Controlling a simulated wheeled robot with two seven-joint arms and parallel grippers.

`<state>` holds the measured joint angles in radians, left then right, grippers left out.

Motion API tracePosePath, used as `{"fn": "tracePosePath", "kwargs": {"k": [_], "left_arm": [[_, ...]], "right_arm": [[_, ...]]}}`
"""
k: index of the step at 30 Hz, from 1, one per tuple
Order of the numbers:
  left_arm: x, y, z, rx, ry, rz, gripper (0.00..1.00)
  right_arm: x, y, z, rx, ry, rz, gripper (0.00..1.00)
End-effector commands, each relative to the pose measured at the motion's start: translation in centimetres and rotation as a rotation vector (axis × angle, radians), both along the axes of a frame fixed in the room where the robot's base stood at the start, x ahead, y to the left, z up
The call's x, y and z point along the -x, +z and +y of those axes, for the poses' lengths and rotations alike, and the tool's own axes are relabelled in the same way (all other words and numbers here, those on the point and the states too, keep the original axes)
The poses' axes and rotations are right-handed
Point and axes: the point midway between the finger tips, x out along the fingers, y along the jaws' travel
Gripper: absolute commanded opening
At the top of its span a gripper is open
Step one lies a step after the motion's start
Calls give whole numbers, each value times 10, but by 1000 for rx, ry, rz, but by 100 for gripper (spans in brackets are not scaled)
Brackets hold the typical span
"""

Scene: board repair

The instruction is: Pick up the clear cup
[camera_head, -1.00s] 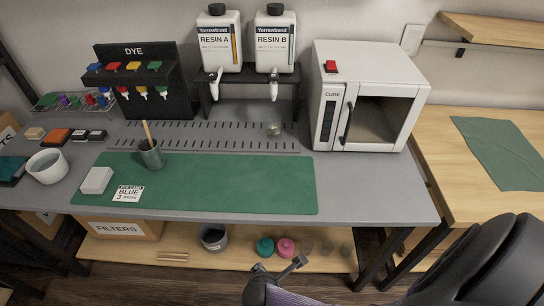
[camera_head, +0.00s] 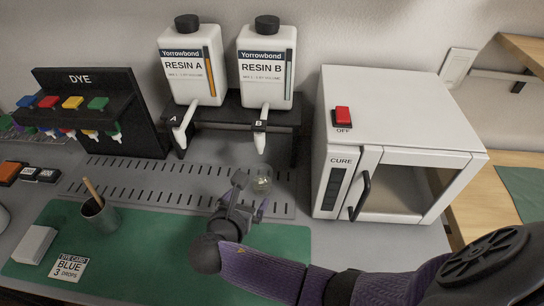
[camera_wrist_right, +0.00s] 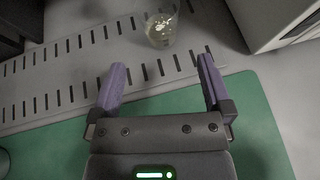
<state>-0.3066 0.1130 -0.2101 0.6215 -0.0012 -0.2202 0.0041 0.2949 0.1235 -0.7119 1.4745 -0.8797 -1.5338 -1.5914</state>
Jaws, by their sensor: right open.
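The clear cup (camera_head: 262,181) stands on the grey slotted strip below the RESIN B spout and seems to hold a little pale liquid. It also shows in the right wrist view (camera_wrist_right: 161,28), ahead of the fingers and roughly between their lines. My right gripper (camera_head: 250,194) is at the cup's near side, with its fingers apart. In the right wrist view the right gripper (camera_wrist_right: 158,82) is open, with nothing between its purple fingers. My left gripper does not show.
The white CURE oven (camera_head: 385,150) stands right of the cup. The resin bottle stand (camera_head: 225,115) is behind the cup. A green mat (camera_head: 150,235) lies in front, with a dark grey cup (camera_head: 100,217) holding a stick. The DYE rack (camera_head: 95,110) stands at the left.

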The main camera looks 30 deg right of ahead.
Motion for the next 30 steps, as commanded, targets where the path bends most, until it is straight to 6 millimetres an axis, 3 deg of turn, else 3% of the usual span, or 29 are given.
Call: {"fn": "tracePosePath", "kwargs": {"k": [4, 8, 21, 28, 30], "left_arm": [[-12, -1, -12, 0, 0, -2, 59], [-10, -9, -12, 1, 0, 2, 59], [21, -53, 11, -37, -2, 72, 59], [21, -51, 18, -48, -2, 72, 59], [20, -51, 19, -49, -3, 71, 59]], "right_arm": [[-10, 0, -11, 0, 0, 0, 100], [-18, -7, -21, 2, -2, -1, 100], [-67, -39, -74, 3, -1, 0, 100], [-72, -36, -78, 0, 1, -1, 100], [-71, -36, -78, 0, 1, -1, 85]]}}
